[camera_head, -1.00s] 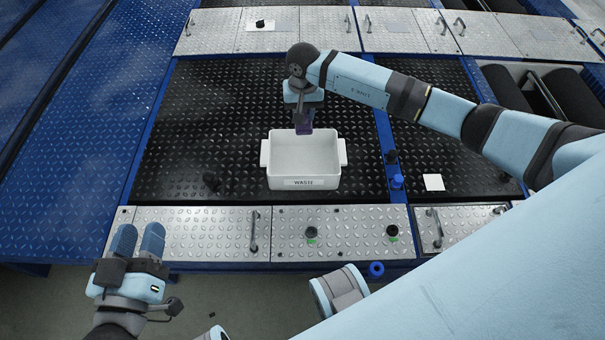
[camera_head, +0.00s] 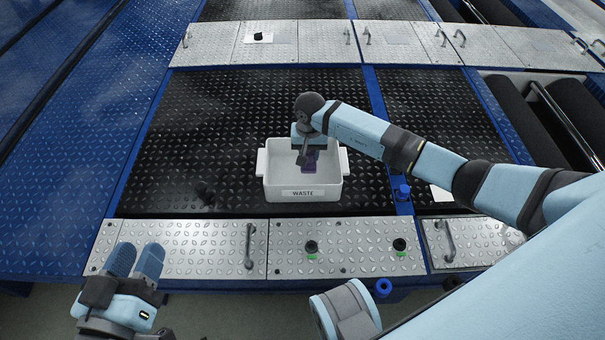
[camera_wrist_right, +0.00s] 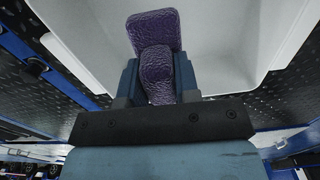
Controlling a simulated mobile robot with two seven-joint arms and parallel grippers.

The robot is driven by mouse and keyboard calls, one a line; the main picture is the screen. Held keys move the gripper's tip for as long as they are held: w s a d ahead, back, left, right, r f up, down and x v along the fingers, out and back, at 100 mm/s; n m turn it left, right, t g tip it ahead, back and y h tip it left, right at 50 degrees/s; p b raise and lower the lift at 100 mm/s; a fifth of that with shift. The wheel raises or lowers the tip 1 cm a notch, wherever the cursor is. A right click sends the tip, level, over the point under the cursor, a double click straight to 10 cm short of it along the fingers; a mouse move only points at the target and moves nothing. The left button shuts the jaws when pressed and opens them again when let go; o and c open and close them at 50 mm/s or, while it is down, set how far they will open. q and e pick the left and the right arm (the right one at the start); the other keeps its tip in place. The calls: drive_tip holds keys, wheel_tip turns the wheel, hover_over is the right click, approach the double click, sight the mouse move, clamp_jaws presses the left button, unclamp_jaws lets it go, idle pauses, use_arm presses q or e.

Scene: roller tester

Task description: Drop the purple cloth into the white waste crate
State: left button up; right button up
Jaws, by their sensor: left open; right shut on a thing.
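The white waste crate (camera_head: 272,192), labelled WASTE, stands on the black tread plate in the middle of the head view. My right gripper (camera_head: 304,156) points down over the crate and is shut on the purple cloth (camera_head: 309,162). In the right wrist view the cloth (camera_wrist_right: 156,55) sits between the fingers, with the white crate (camera_wrist_right: 225,40) behind it. The cloth appears within the crate's opening; whether it touches the crate floor I cannot tell. My left gripper (camera_head: 135,262) is open and empty at the lower left, in front of the silver panels.
Silver tread panels (camera_head: 180,247) with handles and small black knobs (camera_head: 400,244) run along the front. Black rollers (camera_head: 522,120) are at the right.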

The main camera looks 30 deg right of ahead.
drive_tip(key=o, duration=0.9)
use_arm(q)
wheel_tip(320, 180, up, 7)
drive_tip(key=t+p, duration=0.2)
drive_tip(key=p, duration=0.2)
drive_tip(key=shift+a+f+n+t+p, duration=0.15)
drive_tip(key=shift+a+n+t+p, duration=0.15)
drive_tip(key=shift+t+p, duration=0.1)
use_arm(e)
wheel_tip(320, 180, up, 14)
drive_tip(key=shift+f, duration=0.15)
